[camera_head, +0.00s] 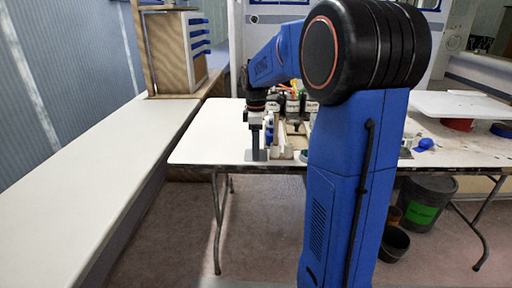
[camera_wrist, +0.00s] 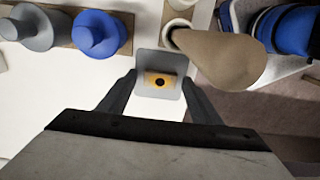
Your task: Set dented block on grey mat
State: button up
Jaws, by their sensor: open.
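A small orange-tan block (camera_wrist: 151,78) with a dark round mark on its top lies on a grey square mat (camera_wrist: 158,58) in the wrist view. Mat shows on every side of the block. My gripper (camera_wrist: 160,79) is open, with one finger to each side of the block and a gap between. In the head view my gripper (camera_head: 257,146) points down at the near edge of the white table. The grey mat (camera_head: 251,156) shows there beneath it, and the block cannot be made out.
A blue knobbed piece (camera_wrist: 99,33) and a grey one (camera_wrist: 35,27) stand left of the mat. A tan cone-shaped thing (camera_wrist: 218,57) lies close on its right. The white table (camera_head: 205,143) is clear at its left. A dark bin (camera_head: 427,200) stands below.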

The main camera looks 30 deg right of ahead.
notch_tip(320, 180, up, 12)
jog(key=shift+r, duration=0.15)
dwell(0.4)
jog(key=s+a+f+m+t, duration=0.1)
jog(key=s+a+f+m, duration=0.15)
jog(key=s+a, duration=0.4)
jog(key=s+a+f+m+t, duration=0.1)
jog(key=s+a+m, duration=0.25)
jog(key=s, duration=0.55)
jog(key=s+a+f+m+t, duration=0.1)
jog(key=s+a+f+m, duration=0.1)
jog(key=s+f, duration=0.3)
jog(key=s+a+f+m+t, duration=0.1)
jog(key=s+a+f+m, duration=0.2)
jog(key=s, duration=0.6)
jog(key=shift+s+a+f+t, duration=0.15)
jog(key=shift+a+f+t, duration=0.25)
jog(key=shift+f, duration=0.95)
